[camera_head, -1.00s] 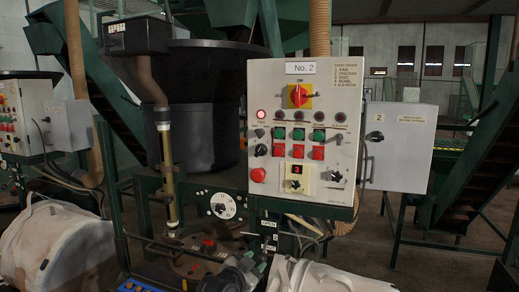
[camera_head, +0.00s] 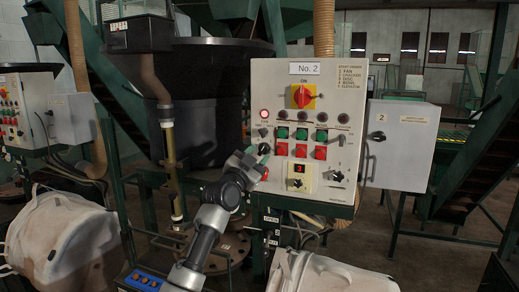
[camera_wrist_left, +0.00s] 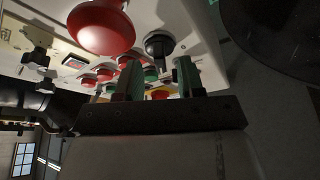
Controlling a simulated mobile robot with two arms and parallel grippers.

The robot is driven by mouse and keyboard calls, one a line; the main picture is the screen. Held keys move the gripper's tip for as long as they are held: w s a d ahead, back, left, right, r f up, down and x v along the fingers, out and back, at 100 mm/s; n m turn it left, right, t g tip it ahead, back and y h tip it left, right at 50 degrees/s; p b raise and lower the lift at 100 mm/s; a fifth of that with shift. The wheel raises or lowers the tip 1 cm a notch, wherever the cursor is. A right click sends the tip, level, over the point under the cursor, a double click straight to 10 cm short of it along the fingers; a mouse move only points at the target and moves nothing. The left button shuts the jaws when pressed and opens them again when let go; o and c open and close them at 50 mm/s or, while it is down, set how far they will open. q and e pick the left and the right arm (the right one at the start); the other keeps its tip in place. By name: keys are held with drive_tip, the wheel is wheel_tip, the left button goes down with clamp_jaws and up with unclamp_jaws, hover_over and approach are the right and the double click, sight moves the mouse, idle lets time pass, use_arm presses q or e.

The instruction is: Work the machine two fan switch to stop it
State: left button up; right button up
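The No. 2 control panel (camera_head: 345,100) faces me in the head view. Its left column has a lit red lamp (camera_head: 264,114) at the top and black rotary switches below it. The lower black switch (camera_head: 264,149) is right by my left gripper (camera_head: 259,156). In the left wrist view that black knob (camera_wrist_left: 158,44) stands just beyond and between the two green fingertips (camera_wrist_left: 158,72). The fingers are apart and I see nothing held between them. A large red push button (camera_wrist_left: 100,25) is close beside the knob, mostly hidden by my gripper in the head view. My right gripper is not in view.
Green buttons (camera_head: 301,134) and red buttons (camera_head: 300,152) sit right of the switch. A red and yellow main switch (camera_head: 303,96) is above. A grey box (camera_head: 405,140) joins the panel's right. Bulk bags (camera_head: 65,240) stand low, and a dark drum (camera_head: 205,100) is behind.

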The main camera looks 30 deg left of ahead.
use_arm(q)
drive_tip(key=shift+x, duration=0.8)
drive_tip(key=c, duration=0.5)
drive_tip(key=shift+s, duration=0.1)
clamp_jaws()
